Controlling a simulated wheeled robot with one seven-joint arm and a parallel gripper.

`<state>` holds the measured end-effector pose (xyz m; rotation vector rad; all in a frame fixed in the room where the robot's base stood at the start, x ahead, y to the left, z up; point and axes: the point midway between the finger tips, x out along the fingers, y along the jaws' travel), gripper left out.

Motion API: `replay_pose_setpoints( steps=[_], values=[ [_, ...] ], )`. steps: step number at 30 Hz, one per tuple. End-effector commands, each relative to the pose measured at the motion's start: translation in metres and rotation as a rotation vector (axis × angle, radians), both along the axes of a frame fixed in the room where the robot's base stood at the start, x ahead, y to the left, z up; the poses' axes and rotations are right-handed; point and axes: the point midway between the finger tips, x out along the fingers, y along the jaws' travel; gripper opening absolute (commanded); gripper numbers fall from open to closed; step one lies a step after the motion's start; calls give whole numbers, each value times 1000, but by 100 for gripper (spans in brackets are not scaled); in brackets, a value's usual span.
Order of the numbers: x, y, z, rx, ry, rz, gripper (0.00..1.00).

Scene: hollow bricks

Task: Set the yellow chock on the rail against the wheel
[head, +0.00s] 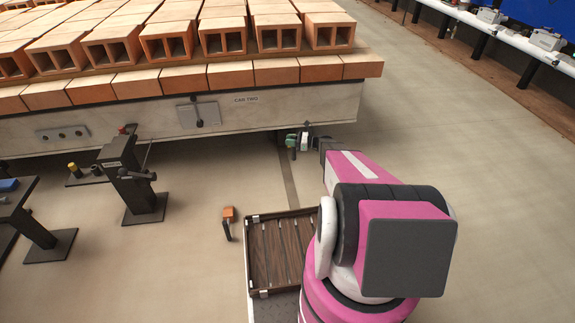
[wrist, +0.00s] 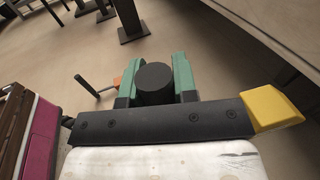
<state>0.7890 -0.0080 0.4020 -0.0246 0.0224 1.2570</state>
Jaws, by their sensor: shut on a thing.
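My gripper (head: 297,143) is low beside the side of the kiln car, near its lower edge. In the wrist view its green fingers (wrist: 157,80) are closed around a black round piece (wrist: 155,83). The yellow chock (wrist: 270,108) shows as a wedge-shaped end past the right end of the black crossbar; the rest of it is hidden, and how it joins the black piece cannot be seen. A dark strip (head: 288,180) on the floor, seemingly the rail, runs out from under the car. I cannot make out the wheel in either view.
The kiln car (head: 260,108) carries several rows of hollow bricks (head: 222,36). Black stands (head: 128,175) are at the left. An orange block with a dark handle (head: 228,214) stands on the floor. The floor right of the car is open, with a bench (head: 510,30) at the back right.

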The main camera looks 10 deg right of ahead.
Motion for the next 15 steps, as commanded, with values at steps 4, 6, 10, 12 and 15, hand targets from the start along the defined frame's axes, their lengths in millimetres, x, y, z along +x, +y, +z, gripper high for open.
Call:
replay_pose_setpoints(
  steps=[4,6,10,12,15],
  values=[
    [21,1,-64,10,-2,37,0],
    [25,2,-92,15,-2,55,0],
    [30,4,-137,22,-4,82,0],
    [32,5,-155,26,-5,94,0],
    [32,7,-176,30,-6,106,0]
  ],
)
